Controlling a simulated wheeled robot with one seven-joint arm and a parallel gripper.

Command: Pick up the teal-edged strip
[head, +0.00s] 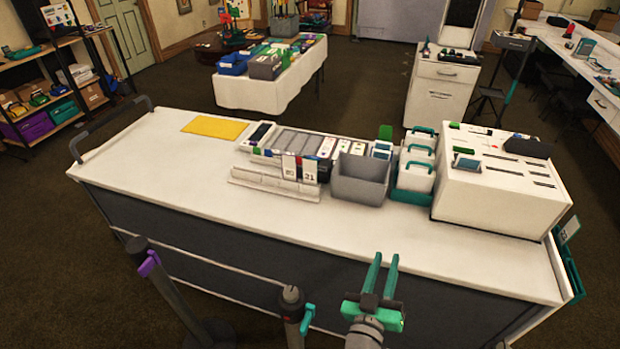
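My gripper (384,258) is at the bottom of the head view, in front of the white counter (230,190). Its two teal fingers point up the picture with a gap between them, and nothing shows in the gap. A shallow tray (262,157) on the counter holds several narrow pieces in slots. At its right end is a pale piece with teal on it (381,149), possibly the teal-edged strip. It is too small to be sure. My gripper is well apart from it.
A grey bin (360,180) stands in front of the tray's right part. White-and-teal carriers (414,172) and a white slotted box (500,185) stand to the right. Posts (291,310) stand before the counter. The counter's left and front are mostly clear, apart from a yellow sheet (215,127).

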